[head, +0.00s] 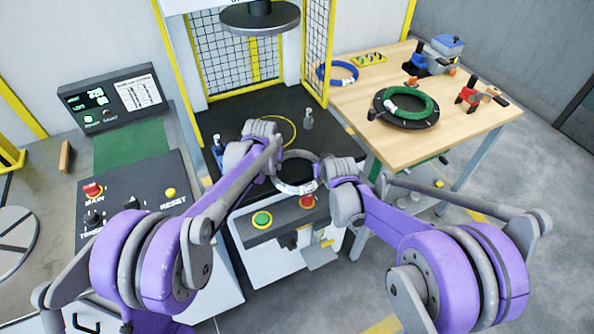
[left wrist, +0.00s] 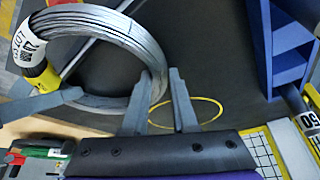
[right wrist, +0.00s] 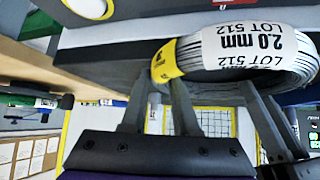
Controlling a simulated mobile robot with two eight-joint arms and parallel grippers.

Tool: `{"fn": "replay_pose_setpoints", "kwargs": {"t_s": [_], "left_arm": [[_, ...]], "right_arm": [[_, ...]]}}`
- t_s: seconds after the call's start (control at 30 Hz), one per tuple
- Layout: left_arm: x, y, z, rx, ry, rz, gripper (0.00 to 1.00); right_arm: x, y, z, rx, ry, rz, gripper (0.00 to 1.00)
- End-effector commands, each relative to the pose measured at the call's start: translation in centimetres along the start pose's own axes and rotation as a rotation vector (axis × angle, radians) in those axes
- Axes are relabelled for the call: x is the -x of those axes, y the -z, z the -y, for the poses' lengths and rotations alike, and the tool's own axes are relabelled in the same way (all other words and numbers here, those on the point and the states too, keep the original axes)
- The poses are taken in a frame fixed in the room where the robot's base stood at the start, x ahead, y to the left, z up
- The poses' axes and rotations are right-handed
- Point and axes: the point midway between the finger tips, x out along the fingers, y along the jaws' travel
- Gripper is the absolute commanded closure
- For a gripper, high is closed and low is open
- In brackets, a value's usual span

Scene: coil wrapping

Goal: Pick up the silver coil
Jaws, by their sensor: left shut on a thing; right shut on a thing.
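The silver coil (head: 296,188) is a ring of wire held between my two grippers over the front of the machine's black bed (head: 330,138). My left gripper (left wrist: 160,85) is shut on the coil's rim (left wrist: 110,20). My right gripper (right wrist: 158,88) is shut on the coil (right wrist: 240,52) near its yellow band and white "2.0 mm LOT 512" label. Both arms partly hide the coil in the head view. Its exact height above the bed cannot be told.
A yellow circle (head: 289,128) marks the bed behind the coil. A round disc (head: 259,18) hangs above. A control panel (head: 135,205) stands left. The wooden table (head: 455,125) at right holds a green coil (head: 405,103), a blue coil (head: 338,71) and tools.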

Motion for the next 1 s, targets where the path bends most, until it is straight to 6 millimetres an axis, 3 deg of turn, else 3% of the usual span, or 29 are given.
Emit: {"fn": "replay_pose_setpoints", "kwargs": {"t_s": [0.57, 0.77, 1.0], "left_arm": [[0.6, 0.4, 0.1, 0.001, 0.002, -0.002, 1.00], [2.6, 2.2, 0.2, 0.000, 0.004, -0.017, 1.00], [6.4, 5.7, 0.5, -0.001, 0.007, -0.051, 1.00]], "right_arm": [[0.3, 0.7, -0.2, -0.002, -0.002, -0.005, 1.00], [1.5, 3.1, -0.3, 0.000, -0.004, -0.020, 1.00], [3.6, 7.8, -0.7, 0.004, -0.009, -0.054, 1.00]]}}
